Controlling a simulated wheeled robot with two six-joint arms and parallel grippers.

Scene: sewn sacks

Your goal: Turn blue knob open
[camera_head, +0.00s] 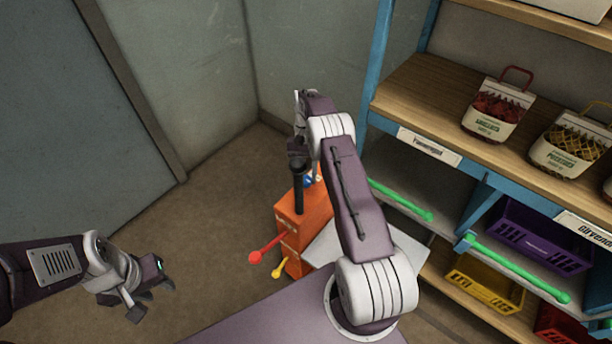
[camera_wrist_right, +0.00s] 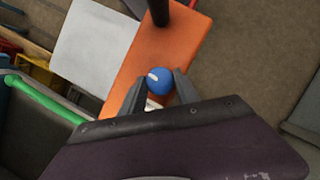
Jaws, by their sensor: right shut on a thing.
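The blue knob (camera_wrist_right: 159,81) is round with a white mark. It sits on an orange box (camera_wrist_right: 140,62), which also shows in the head view (camera_head: 307,226). My right gripper (camera_wrist_right: 159,86) is shut on the blue knob, with one finger on each side of it. In the head view my right arm hides most of the knob; a bit of blue (camera_head: 308,181) shows beside it. My left gripper (camera_head: 154,289) hangs empty above the floor at the lower left, and its fingers look apart.
A black post (camera_head: 298,187) stands on the orange box. A red lever (camera_head: 255,257) and a yellow lever (camera_head: 278,272) stick out of its side. A blue-framed shelf (camera_head: 420,100) with sacks, crates and green bars stands to the right. The floor at left is clear.

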